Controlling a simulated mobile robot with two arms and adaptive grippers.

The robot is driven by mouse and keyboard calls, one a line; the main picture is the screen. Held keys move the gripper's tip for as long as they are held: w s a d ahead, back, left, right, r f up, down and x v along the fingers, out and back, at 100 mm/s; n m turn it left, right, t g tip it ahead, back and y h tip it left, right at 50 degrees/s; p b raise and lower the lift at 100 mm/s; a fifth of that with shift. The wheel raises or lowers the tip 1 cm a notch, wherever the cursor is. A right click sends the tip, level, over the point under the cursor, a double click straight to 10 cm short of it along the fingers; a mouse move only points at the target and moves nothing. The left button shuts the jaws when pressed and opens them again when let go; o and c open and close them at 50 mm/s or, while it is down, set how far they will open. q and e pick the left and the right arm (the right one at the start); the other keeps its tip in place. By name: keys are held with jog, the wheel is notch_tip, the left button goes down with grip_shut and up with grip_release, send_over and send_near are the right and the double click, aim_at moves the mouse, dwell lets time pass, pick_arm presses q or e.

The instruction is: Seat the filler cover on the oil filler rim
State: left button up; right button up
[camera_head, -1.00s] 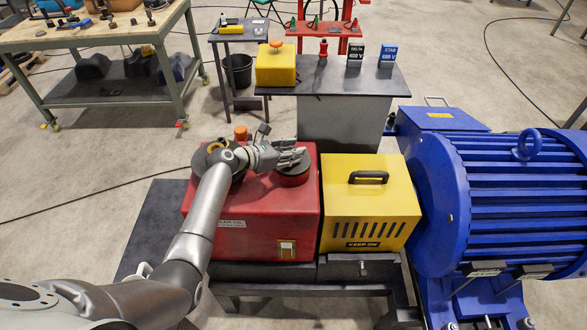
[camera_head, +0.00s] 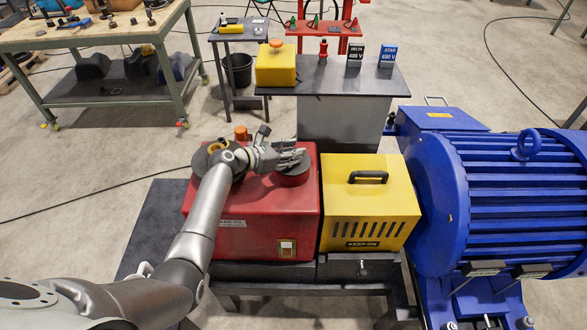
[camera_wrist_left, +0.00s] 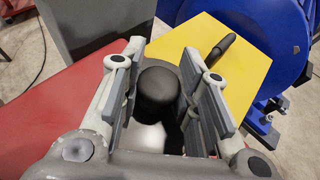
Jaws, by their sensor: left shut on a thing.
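My left gripper (camera_head: 290,158) is over the right back part of the red housing's top (camera_head: 250,205). It is shut on the dark filler cover (camera_head: 293,180), which shows as a round dark disc under the fingers. In the left wrist view the cover's black round knob (camera_wrist_left: 157,92) stands between the two finger pads of my gripper (camera_wrist_left: 163,88). The oil filler rim is not clearly seen; the cover and hand hide that spot. I cannot tell whether the cover rests fully on it. My right gripper is not in view.
A yellow guard (camera_head: 365,225) with a black handle (camera_head: 368,176) stands close right of the red housing. A big blue motor (camera_head: 500,190) is further right. An orange cap (camera_head: 241,133) is behind my wrist. A grey table (camera_head: 345,82) stands behind.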

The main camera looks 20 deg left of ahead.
pick_arm(q)
jog(key=shift+f, duration=0.25)
dwell(0.3)
jog(key=o, duration=1.2)
jog(key=shift+f, duration=0.1)
jog(key=v, duration=1.2)
jog(key=shift+a, duration=0.1)
